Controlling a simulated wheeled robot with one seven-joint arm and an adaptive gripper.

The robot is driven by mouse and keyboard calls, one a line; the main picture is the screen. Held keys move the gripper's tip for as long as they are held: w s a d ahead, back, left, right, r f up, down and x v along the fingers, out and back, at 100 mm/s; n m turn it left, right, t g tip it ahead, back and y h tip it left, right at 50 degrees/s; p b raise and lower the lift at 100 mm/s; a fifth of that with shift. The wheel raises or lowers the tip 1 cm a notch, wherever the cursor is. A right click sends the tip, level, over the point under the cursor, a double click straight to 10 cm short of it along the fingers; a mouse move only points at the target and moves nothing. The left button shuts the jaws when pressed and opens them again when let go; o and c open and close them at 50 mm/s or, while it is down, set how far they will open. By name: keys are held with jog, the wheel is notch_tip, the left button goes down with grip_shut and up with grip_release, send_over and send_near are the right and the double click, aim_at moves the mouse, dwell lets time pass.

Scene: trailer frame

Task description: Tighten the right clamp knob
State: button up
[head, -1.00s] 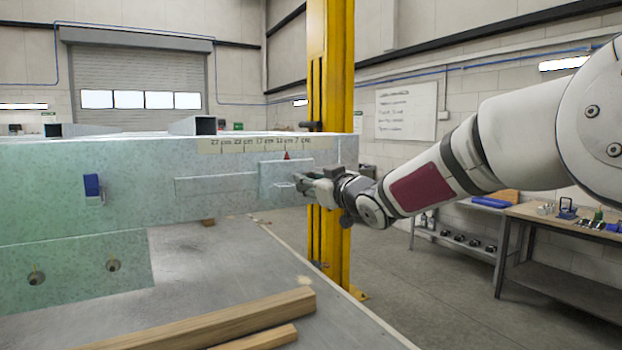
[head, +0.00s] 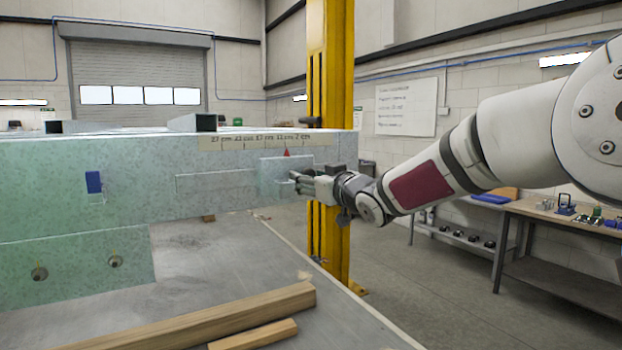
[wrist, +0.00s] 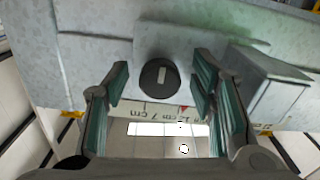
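In the wrist view a dark round knob (wrist: 159,77) with a pale bar across its face sits on a pale grey-green plate. My gripper (wrist: 160,84) is open, with one finger on each side of the knob and visible gaps between. In the head view my gripper (head: 294,182) is at the right end of the long speckled beam (head: 140,205), in front of a raised plate (head: 275,168). The knob cannot be made out there. A blue part (head: 93,182) is on the beam's face at far left.
A red triangle (head: 287,153) marks the ruler strip (head: 245,144) along the beam's top edge. A grey box-shaped block (wrist: 268,88) stands out beside my finger in the wrist view. Wooden bars (head: 200,322) lie on the table below. A yellow post (head: 330,80) stands behind.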

jog(key=shift+r, duration=0.1)
jog(key=v, duration=1.2)
